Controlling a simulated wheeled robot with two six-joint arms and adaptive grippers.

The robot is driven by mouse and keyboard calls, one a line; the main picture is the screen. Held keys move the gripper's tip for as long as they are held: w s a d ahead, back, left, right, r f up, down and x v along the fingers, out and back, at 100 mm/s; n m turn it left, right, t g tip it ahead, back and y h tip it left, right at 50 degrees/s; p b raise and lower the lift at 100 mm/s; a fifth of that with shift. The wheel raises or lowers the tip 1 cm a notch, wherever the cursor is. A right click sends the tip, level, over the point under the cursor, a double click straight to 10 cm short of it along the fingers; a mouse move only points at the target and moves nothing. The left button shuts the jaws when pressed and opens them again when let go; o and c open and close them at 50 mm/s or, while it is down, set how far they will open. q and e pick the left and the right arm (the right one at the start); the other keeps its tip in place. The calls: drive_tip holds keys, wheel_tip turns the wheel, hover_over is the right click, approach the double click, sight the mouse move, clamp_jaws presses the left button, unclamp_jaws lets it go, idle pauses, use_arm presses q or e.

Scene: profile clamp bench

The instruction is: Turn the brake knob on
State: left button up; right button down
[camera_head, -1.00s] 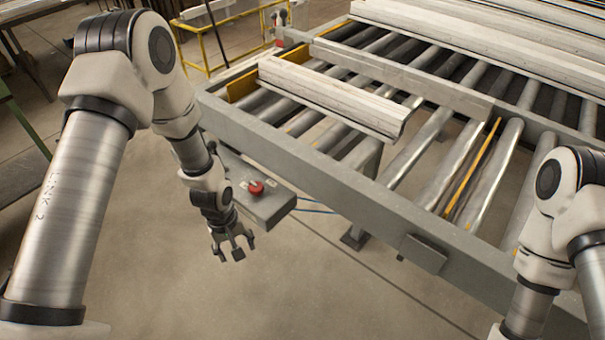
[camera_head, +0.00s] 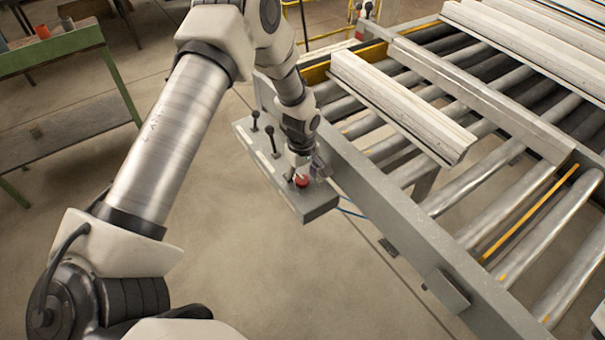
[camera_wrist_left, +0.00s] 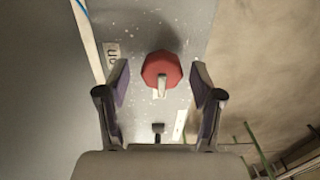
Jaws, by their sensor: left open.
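The brake knob (camera_head: 302,181) is a small red knob on the grey control box (camera_head: 312,205) at the side of the roller conveyor. In the left wrist view the red knob (camera_wrist_left: 161,72) is faceted, with a pale pointer bar towards the gripper. A label beside it appears to read "ON", turned on its side. My left gripper (camera_head: 302,172) is over the knob in the head view. In the left wrist view the left gripper (camera_wrist_left: 160,82) is open, one finger on each side of the knob, with gaps between fingers and knob. My right gripper is not in view.
Two black levers (camera_head: 271,137) stand on the box behind the knob. The roller conveyor (camera_head: 390,215) carries a pale profile (camera_head: 400,100), with more stacked at the back right. A green workbench (camera_head: 60,52) stands at the left. The floor between is clear.

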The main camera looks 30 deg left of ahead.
use_arm(q)
drive_tip(key=shift+d, duration=0.15)
drive_tip(key=shift+s+r, duration=0.2)
drive_tip(key=shift+s, duration=0.05)
drive_tip(key=c, duration=1.1)
drive_tip(key=shift+c, duration=0.2)
drive_tip(key=shift+f+m, duration=0.1)
drive_tip(key=shift+m, duration=0.3)
drive_tip(key=m, duration=0.3)
drive_tip(key=shift+m+b, duration=0.3)
drive_tip(key=shift+b, duration=0.05)
drive_tip(key=m, duration=0.4)
drive_tip(key=shift+b, duration=0.35)
drive_tip(key=m, duration=0.5)
drive_tip(key=shift+s+f+b, duration=0.1)
drive_tip(key=shift+b, duration=0.25)
drive_tip(key=m, duration=0.4)
drive_tip(key=shift+m+b, duration=0.3)
drive_tip(key=shift+b, duration=0.05)
